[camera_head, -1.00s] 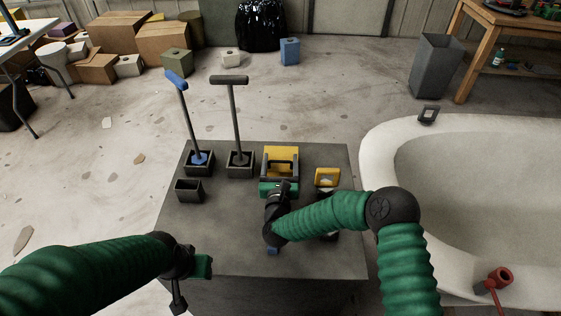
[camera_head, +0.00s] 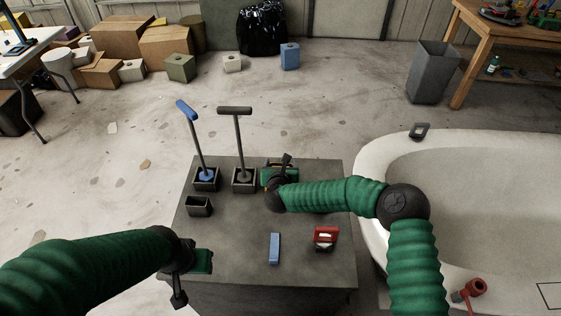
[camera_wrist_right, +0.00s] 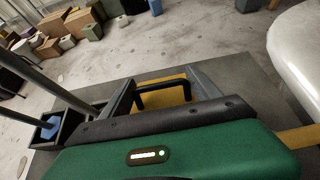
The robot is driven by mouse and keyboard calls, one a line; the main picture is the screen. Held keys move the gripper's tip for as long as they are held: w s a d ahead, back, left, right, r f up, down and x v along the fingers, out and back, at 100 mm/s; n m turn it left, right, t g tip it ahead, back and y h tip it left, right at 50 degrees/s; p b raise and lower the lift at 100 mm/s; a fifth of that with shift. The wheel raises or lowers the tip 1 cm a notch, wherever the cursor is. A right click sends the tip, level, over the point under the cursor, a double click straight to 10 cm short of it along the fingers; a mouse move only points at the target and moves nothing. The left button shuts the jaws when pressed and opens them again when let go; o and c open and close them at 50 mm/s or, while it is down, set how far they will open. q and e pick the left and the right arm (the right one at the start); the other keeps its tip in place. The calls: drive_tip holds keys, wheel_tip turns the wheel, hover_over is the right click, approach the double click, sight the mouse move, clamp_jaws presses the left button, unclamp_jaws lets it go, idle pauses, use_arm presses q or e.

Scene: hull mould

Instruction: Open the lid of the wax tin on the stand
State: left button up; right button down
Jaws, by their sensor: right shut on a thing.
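The wax tin, yellow with a black handle, stands on the grey stand (camera_head: 225,235). In the head view my right gripper (camera_head: 281,166) is at the tin and hides most of it. In the right wrist view the tin's yellow top (camera_wrist_right: 178,76) lies between the two grey fingers of my right gripper (camera_wrist_right: 160,73), with the black handle (camera_wrist_right: 150,88) between them. The gripper is shut on the handle; I cannot tell whether the lid is raised. My left gripper (camera_head: 200,262) hangs over the stand's front left, apart from the tin; its fingers are unclear.
A blue-handled tool (camera_head: 200,140) and a dark-handled tool (camera_head: 236,140) stand upright in square holders left of the tin. An empty dark holder (camera_head: 199,206), a blue block (camera_head: 274,248) and a red item (camera_head: 325,237) are on the stand. A white hull mould (camera_head: 372,165) is at right.

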drive_tip(key=shift+w+d+r+g+p, duration=0.1)
drive_tip(key=shift+w+r+g+p, duration=0.45)
drive_tip(key=shift+p, duration=0.45)
use_arm(q)
drive_tip(key=v, duration=0.3)
drive_tip(key=shift+w+r, duration=0.25)
drive_tip(key=shift+w, duration=0.05)
use_arm(e)
drive_tip(key=shift+f, duration=0.1)
drive_tip(key=shift+c, duration=2.3)
unclamp_jaws()
drive_tip(key=shift+o, duration=0.4)
drive_tip(key=shift+w+g, duration=0.1)
drive_tip(key=shift+g, duration=0.15)
drive_tip(key=v, duration=1.6)
drive_tip(key=shift+s, duration=0.4)
